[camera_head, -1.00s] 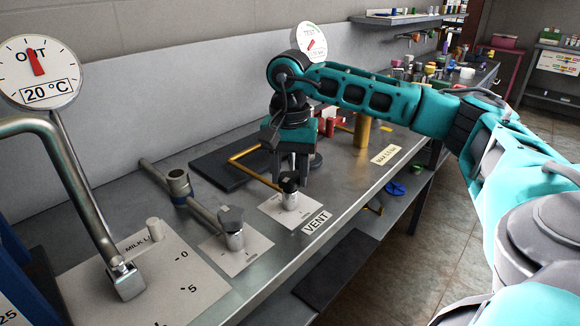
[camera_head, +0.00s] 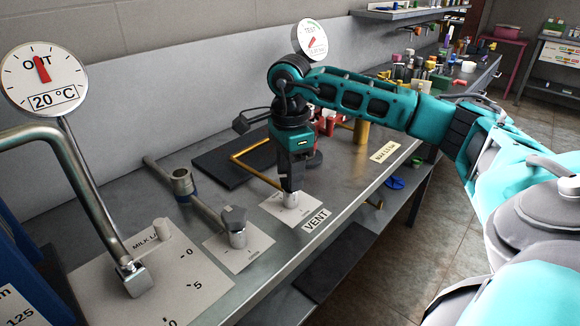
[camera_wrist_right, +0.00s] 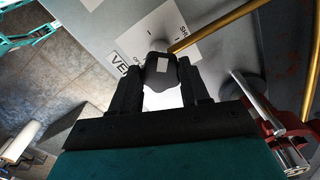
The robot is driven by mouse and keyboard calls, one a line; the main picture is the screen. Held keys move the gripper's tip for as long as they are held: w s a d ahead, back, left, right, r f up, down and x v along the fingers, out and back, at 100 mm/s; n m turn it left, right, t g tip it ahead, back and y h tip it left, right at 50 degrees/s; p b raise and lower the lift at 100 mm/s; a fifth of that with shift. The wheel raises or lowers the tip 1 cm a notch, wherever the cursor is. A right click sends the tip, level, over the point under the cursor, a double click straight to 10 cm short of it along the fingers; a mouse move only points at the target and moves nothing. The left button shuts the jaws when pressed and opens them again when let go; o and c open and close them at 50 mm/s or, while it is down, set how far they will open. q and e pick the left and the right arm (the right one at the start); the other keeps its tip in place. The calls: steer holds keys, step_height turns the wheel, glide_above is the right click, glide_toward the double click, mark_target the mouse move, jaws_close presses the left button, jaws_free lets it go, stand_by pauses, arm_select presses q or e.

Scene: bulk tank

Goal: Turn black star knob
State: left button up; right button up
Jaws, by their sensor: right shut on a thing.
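The black star knob (camera_wrist_right: 160,72) at the VENT plate sits between the two fingers of my right gripper (camera_wrist_right: 160,82) in the right wrist view. The fingers are shut on it, one on each side. In the head view my right gripper (camera_head: 291,183) points down over the VENT plate (camera_head: 293,213) and hides most of the knob; the silver stem (camera_head: 290,199) below shows. The white mark on top of the knob shows in the wrist view. My left gripper is not in view.
A brass pipe (camera_head: 247,154) runs beside the VENT fitting. A bent steel pipe (camera_head: 85,185) and OUT dial (camera_head: 42,77) are at left. The TEST gauge (camera_head: 312,40) is behind my arm.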

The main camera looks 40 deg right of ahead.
steer(key=shift+r+m, duration=0.1)
steer(key=shift+m, duration=0.9)
steer(key=m+p, duration=0.1)
steer(key=m, duration=0.2)
steer(key=shift+m, duration=0.3)
steer(key=shift+w+m+p, duration=0.1)
steer(key=shift+m+p, duration=0.3)
steer(key=shift+m, duration=0.8)
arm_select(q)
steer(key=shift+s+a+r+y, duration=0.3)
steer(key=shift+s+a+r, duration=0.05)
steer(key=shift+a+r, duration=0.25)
arm_select(e)
steer(key=shift+m, duration=1)
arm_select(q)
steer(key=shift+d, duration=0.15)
arm_select(e)
steer(key=shift+d, duration=0.1)
steer(key=o, duration=1.1)
steer(key=shift+c, duration=0.2)
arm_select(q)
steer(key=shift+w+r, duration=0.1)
